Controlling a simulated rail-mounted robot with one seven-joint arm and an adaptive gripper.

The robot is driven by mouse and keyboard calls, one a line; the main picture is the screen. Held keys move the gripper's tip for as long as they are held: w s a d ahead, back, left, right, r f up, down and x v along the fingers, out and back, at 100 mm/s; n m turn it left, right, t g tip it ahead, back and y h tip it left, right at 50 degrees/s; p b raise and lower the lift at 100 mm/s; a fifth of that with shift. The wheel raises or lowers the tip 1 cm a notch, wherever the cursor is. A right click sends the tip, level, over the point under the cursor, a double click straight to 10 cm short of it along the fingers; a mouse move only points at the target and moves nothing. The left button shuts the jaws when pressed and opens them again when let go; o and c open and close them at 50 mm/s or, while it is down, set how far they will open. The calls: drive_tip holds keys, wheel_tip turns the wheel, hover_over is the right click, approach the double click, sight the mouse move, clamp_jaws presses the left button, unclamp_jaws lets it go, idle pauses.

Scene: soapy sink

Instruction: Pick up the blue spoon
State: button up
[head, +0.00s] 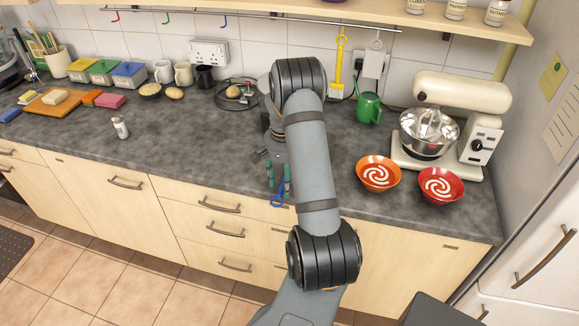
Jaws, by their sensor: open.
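The blue spoon (278,201) shows as a small blue shape at the front edge of the grey counter. Part of it is hidden by my gripper and arm. My gripper (279,186) points down over it, with its two teal fingers apart on either side of the spoon's visible upper part. The jaws are open. I cannot tell from this view whether the fingers touch the spoon or how high they are above it.
Orange (379,173) and red (441,185) bowls stand right of my arm, before a cream stand mixer (467,100). A green watering can (369,107) stands behind. A small white shaker (120,127) stands at left. The counter (195,150) between it and my gripper is clear.

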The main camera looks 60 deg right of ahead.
drive_tip(key=shift+f, duration=0.45)
drive_tip(key=shift+a, duration=0.1)
drive_tip(key=shift+c, duration=0.7)
clamp_jaws()
